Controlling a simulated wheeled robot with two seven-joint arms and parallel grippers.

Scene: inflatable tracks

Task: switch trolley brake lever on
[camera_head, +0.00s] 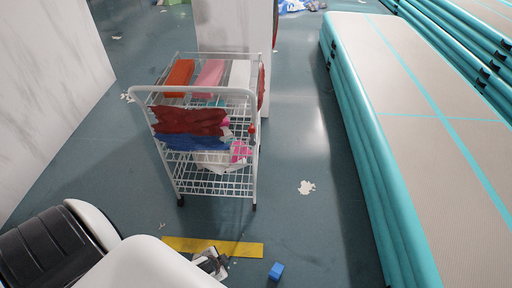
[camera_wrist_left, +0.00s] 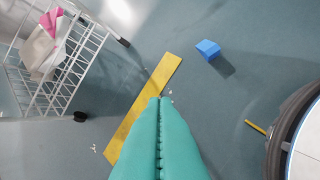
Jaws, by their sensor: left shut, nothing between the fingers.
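The trolley (camera_head: 215,113) is a white wire cart with shelves, upright on the floor left of centre in the head view. Part of its wire frame (camera_wrist_left: 50,92) and a dark caster (camera_wrist_left: 80,117) show at the left of the left wrist view. A small red piece (camera_head: 252,129) sits on its right side; I cannot tell whether it is the brake lever. My left gripper (camera_head: 212,262) is low in front of the trolley, apart from it. Its teal fingers (camera_wrist_left: 158,100) are shut and empty, above a yellow strip. My right gripper is not in view.
The yellow strip (camera_head: 240,248) and a blue block (camera_head: 276,271) lie on the floor in front of the trolley. A stacked teal and beige inflatable track (camera_head: 420,140) runs along the right. A white pillar (camera_head: 232,25) stands behind the trolley.

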